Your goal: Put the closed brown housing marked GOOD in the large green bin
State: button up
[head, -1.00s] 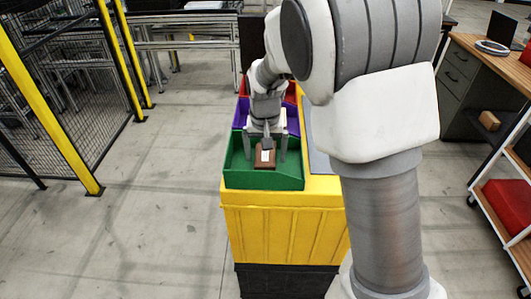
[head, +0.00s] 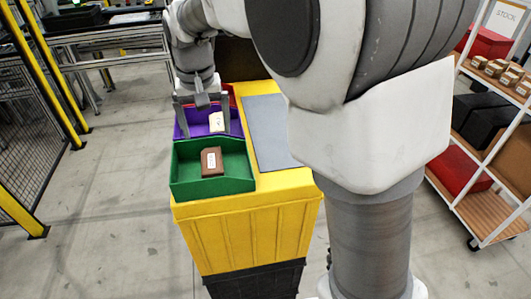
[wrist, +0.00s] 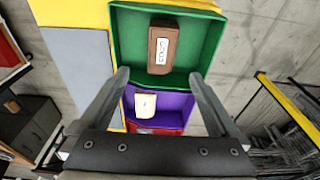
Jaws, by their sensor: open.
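The brown housing (head: 211,161) lies in the large green bin (head: 185,190), with its white label facing up. In the wrist view the housing (wrist: 162,48) shows a label that seems to read GOOD, and it rests on the floor of the green bin (wrist: 116,45), touching or close to one wall. My gripper (head: 203,128) is open and empty. It is raised above the bins, over the purple one, apart from the housing. In the wrist view its two fingers (wrist: 162,80) stand wide apart with nothing between them.
A purple bin (head: 181,128) holding a pale, cream part (head: 217,121) adjoins the green bin. A red bin (wrist: 170,132) lies beyond. The bins stand on a yellow crate (head: 250,225) beside a grey mat (head: 270,130). A shelf rack (head: 480,215) stands at right; floor at left is clear.

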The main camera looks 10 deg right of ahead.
jog(key=s+d+r+t, duration=0.1)
jog(key=s+d+r, duration=0.4)
jog(key=s+d, duration=0.45)
jog(key=s+d+t, duration=0.1)
jog(key=s+d, duration=0.1)
jog(key=s, duration=0.4)
jog(key=s+d+f+t, duration=0.1)
jog(key=s+d, duration=0.1)
jog(key=s, duration=0.5)
jog(key=shift+s+d+f+t, duration=0.2)
jog(key=shift+d+f+t, duration=0.1)
jog(key=shift+t, duration=0.1)
jog(key=shift+f+b, duration=0.85)
